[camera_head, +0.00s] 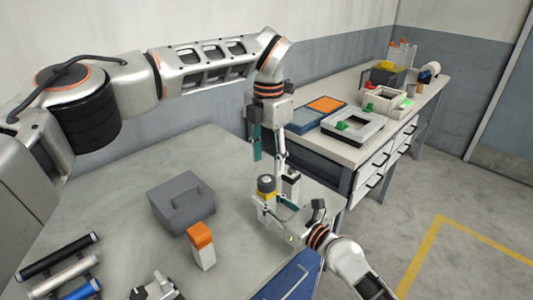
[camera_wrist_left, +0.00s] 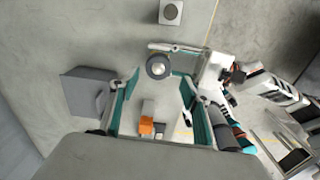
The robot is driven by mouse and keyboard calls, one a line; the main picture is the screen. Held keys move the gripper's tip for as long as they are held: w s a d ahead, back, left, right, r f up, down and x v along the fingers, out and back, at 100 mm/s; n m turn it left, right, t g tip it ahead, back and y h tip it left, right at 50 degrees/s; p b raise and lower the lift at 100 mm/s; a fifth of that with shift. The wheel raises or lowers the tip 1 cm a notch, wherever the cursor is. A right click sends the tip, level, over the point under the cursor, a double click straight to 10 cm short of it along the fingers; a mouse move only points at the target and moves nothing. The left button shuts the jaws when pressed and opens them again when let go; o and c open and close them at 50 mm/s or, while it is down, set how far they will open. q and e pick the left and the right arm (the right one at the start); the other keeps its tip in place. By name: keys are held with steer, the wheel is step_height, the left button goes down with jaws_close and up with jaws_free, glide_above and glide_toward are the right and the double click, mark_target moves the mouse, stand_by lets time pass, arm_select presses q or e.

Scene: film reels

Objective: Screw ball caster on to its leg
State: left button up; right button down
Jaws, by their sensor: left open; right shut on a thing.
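The ball caster (camera_head: 266,183), a dark round piece with a light ball on top, sits above a yellow band, upright. It also shows in the left wrist view (camera_wrist_left: 157,66), seen from above, just beyond my left fingertips. My right gripper (camera_head: 271,206) is shut on the piece with the yellow band; its fingers (camera_wrist_left: 176,60) show beside the caster. My left gripper (camera_head: 268,157) points down above the caster, open and empty, its teal fingers (camera_wrist_left: 160,88) spread apart. I cannot tell the leg apart from the caster, nor how far they are joined.
A rack with cylinders (camera_head: 60,268) is at the lower left. A small white block with a dark top (camera_head: 291,183) stands behind the caster. A second bench (camera_head: 345,150) holds trays.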

mark_target(266, 179)
arm_select(q)
steer(key=n, duration=0.7)
steer(key=shift+r+n, duration=0.15)
steer(key=shift+n, duration=0.15)
steer(key=n, duration=0.7)
steer(key=shift+r, duration=0.15)
steer(key=n, duration=0.5)
steer(key=shift+r+n, duration=0.15)
steer(key=shift+n, duration=0.15)
steer(key=n, duration=0.3)
steer(key=shift+a+n, duration=0.1)
steer(key=shift+n, duration=0.2)
steer(key=n, duration=0.3)
steer(key=shift+w+r+n, duration=0.1)
steer(key=shift+r+n, duration=0.05)
steer(key=shift+n, duration=0.25)
steer(key=shift+f, duration=4)
